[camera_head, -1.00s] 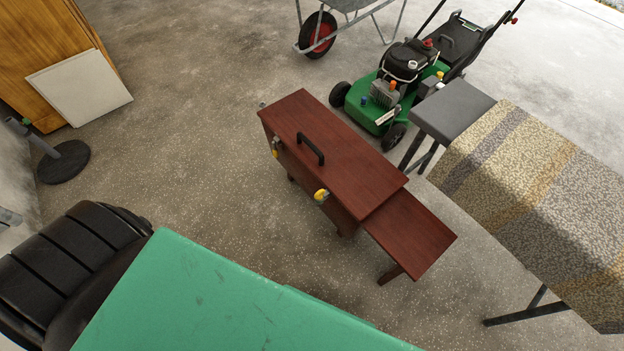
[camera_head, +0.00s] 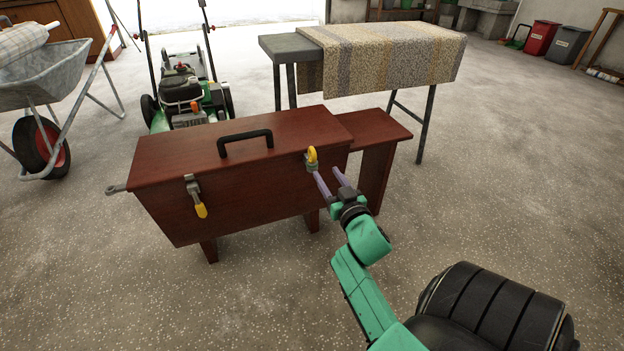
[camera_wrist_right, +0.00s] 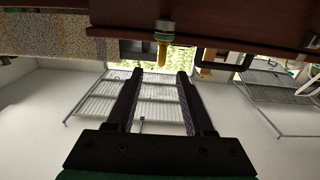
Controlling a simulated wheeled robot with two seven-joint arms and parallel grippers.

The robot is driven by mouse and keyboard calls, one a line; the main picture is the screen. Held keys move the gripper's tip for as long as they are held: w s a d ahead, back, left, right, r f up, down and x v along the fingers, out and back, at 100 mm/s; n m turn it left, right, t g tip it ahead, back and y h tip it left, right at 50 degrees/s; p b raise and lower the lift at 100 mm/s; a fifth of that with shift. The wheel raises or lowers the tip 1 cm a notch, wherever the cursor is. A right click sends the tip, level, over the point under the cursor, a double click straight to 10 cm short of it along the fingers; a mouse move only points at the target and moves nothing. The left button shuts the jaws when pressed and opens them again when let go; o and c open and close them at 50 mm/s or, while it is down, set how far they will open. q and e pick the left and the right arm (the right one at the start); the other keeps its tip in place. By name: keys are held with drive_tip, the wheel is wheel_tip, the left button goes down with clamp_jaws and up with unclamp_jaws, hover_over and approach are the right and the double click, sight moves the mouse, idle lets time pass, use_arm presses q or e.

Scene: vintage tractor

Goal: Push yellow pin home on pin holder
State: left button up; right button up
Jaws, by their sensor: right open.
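A yellow pin with a rounded top (camera_head: 312,154) sits at a small grey holder (camera_head: 311,166) near the right end of the front of a red-brown wooden box (camera_head: 225,205). In the right wrist view the yellow pin (camera_wrist_right: 162,54) points down from its holder (camera_wrist_right: 165,27), just beyond the fingertips. My right gripper (camera_head: 327,171) is open, with its two fingers reaching up toward the pin and nothing between them. In the wrist view the fingers (camera_wrist_right: 160,73) are spread apart, with the pin between their lines. I cannot tell how deep the pin sits. My left gripper is out of view.
A second yellow-ended fitting (camera_head: 199,205) hangs at the box's left front. A black handle (camera_head: 245,141) stands on the lid, and a wooden step (camera_head: 375,128) adjoins at the right. A mower (camera_head: 185,100), wheelbarrow (camera_head: 40,85) and cloth-covered table (camera_head: 395,55) stand behind.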

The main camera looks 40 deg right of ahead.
sight(308, 147)
drive_tip(key=w+b, duration=0.1)
drive_tip(key=w, duration=0.2)
drive_tip(key=shift+w+d+r, duration=0.1)
drive_tip(key=shift+w+d, duration=0.05)
use_arm(q)
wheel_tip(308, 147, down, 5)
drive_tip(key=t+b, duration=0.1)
drive_tip(key=b, duration=0.2)
use_arm(e)
drive_tip(key=x, duration=0.8)
drive_tip(key=shift+d, duration=0.2)
drive_tip(key=x, duration=0.2)
drive_tip(key=shift+w+d+b, duration=0.15)
drive_tip(key=shift+w+b, duration=0.15)
drive_tip(key=shift+b, duration=0.1)
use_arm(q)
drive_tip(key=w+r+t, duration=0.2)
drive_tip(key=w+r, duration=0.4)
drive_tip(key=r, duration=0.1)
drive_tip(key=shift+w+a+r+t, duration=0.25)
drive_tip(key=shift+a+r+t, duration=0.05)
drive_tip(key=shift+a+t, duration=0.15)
use_arm(e)
clamp_jaws()
